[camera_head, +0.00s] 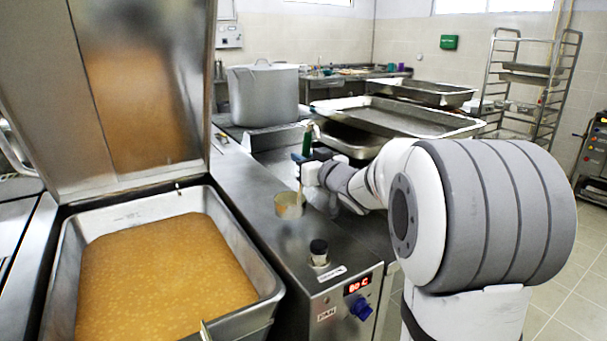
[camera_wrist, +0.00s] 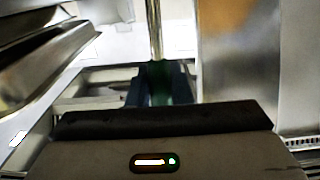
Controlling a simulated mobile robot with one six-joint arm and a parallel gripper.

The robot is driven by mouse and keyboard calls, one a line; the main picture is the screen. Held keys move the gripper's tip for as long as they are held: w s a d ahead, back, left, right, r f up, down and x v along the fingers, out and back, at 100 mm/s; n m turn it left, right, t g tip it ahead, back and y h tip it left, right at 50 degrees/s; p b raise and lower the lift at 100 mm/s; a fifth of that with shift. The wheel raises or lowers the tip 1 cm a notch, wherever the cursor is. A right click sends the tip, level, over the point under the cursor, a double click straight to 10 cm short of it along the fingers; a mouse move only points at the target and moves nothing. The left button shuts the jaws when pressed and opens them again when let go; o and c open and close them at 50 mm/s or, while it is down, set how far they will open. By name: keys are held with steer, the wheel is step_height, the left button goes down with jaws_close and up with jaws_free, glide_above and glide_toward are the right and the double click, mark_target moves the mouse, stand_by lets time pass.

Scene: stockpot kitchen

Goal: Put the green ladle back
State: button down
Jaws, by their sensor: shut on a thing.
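The green ladle's handle (camera_head: 307,139) stands upright in the head view, above the steel counter beside the pan of orange-brown soup. My gripper (camera_head: 304,158) is shut on the handle. In the wrist view the green handle (camera_wrist: 160,84) sits between the two dark fingers, and the metal shaft (camera_wrist: 154,30) runs on from it. In the head view the shaft runs down below my gripper towards a round metal cup (camera_head: 289,206) at the counter. I cannot tell whether this cup is the ladle's bowl or a separate holder. The jaws hide part of the handle.
The soup pan (camera_head: 165,270) has its tall lid (camera_head: 125,90) raised at the left. A black knob (camera_head: 319,250) and a control panel (camera_head: 345,305) are at the counter's front. A large stockpot (camera_head: 263,93) and steel trays (camera_head: 395,118) stand behind.

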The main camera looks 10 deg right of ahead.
steer(key=shift+f, duration=1.3)
steer(key=shift+f+b, duration=0.15)
steer(key=shift+b, duration=0.15)
steer(key=c, duration=1.3)
jaws_free()
